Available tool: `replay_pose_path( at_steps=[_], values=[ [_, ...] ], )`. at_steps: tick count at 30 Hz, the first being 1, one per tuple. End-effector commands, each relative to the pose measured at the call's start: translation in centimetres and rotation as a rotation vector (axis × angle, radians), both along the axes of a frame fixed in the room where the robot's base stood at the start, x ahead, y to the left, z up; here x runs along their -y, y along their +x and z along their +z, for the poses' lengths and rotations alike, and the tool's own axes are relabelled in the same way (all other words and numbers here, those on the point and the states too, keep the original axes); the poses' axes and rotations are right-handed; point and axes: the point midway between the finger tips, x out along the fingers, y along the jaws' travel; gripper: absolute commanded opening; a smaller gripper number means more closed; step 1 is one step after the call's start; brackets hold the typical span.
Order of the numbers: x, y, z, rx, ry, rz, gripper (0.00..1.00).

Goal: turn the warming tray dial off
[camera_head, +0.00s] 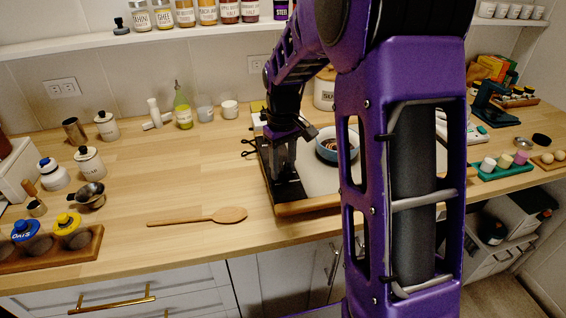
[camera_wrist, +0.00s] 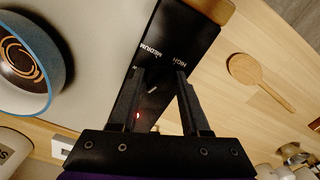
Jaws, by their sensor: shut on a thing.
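The warming tray (camera_head: 318,180) stands on the counter, with a pale plate, a wooden edge and a black control panel (camera_wrist: 190,30) on its left side. In the wrist view the panel carries the printed words MEDIUM and HIGH and a small lit red light. The black dial (camera_wrist: 153,90) lies between my fingers; a short pale mark shows on it, but its outline blends into the panel. My gripper (camera_wrist: 160,74) points down at the panel and is shut on the dial. It also shows in the head view (camera_head: 284,178). The setting cannot be read clearly.
A blue-rimmed bowl (camera_wrist: 50,65) stands on the tray plate, partly behind my arm in the head view. A wooden spoon (camera_head: 205,216) lies left of the tray. Bottles and jars stand along the wall. The counter between spoon and wall is mostly free.

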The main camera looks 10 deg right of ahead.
Motion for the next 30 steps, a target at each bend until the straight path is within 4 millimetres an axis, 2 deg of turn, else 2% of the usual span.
replay_pose_path(
  at_steps=[6, 15, 30],
  values=[
    [0.00, 0.04, 0.23, 0.002, 0.001, 0.179, 0.00],
    [0.00, 0.06, 0.14, 0.002, 0.000, 0.347, 0.00],
    [-0.01, 0.07, 0.07, 0.003, -0.001, 0.416, 0.00]
  ],
)
